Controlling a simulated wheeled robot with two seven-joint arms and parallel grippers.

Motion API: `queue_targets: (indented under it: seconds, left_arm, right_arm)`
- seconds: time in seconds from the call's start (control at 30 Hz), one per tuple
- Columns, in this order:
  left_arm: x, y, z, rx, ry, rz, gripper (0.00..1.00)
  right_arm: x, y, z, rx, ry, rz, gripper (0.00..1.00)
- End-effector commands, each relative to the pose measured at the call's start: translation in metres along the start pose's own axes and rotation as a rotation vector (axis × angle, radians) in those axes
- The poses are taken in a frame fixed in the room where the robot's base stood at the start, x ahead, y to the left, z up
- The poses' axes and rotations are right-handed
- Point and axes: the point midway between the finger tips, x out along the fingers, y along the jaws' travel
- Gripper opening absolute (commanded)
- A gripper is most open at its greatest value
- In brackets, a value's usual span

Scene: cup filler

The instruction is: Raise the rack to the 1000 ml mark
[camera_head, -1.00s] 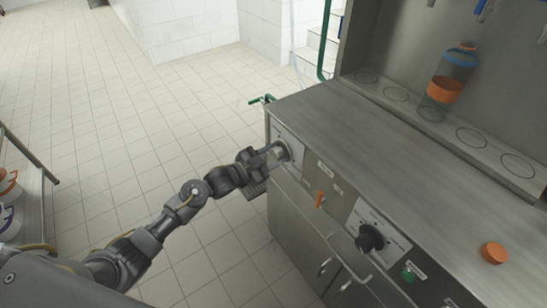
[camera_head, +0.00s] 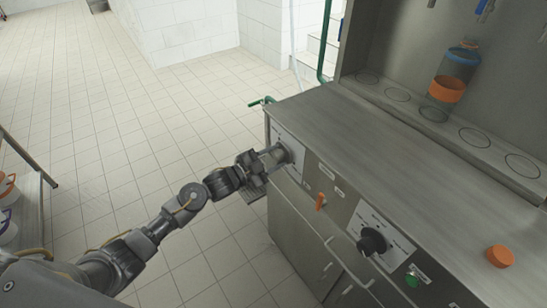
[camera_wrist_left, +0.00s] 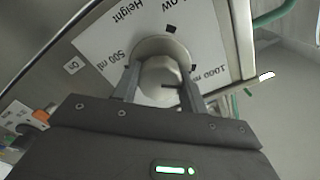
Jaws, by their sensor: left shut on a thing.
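My left gripper (camera_head: 268,160) is at the round height knob (camera_head: 282,153) on the front panel's left end. In the left wrist view, its two fingers (camera_wrist_left: 164,90) are shut on the sides of the pale knob (camera_wrist_left: 160,76). The label plate (camera_wrist_left: 105,40) behind it reads Height, LOW, 500 ml and 1000 ml. A clear bottle (camera_head: 459,70) with a blue collar and orange band stands on the ringed ledge (camera_head: 412,108). My right gripper is out of view.
A black knob (camera_head: 372,241), an orange lever (camera_head: 320,202) and a green button (camera_head: 412,277) are on the same front. An orange cap (camera_head: 500,256) lies on the steel counter (camera_head: 400,160).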

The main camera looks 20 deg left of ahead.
Motion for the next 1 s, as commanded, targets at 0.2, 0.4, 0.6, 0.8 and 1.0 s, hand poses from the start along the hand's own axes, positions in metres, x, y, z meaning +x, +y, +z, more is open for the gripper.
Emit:
queue_targets:
  seconds: [0.2, 0.4, 0.6, 0.8, 1.0]
  left_arm:
    - [0.000, -0.001, 0.000, 0.000, -0.001, -0.001, 0.62]
    - [0.000, -0.001, 0.000, -0.001, 0.000, -0.001, 0.64]
    - [-0.008, 0.000, 0.001, 0.000, -0.001, 0.000, 0.64]
    - [-0.043, 0.001, 0.003, 0.001, -0.002, 0.001, 0.64]
    - [-0.081, 0.001, 0.002, 0.001, -0.002, 0.000, 0.64]
  right_arm:
    - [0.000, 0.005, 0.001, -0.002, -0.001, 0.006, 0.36]
    - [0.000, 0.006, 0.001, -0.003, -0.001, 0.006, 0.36]
    - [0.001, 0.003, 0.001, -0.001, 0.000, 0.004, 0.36]
    - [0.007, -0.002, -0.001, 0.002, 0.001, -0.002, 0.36]
    - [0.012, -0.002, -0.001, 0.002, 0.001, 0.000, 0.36]
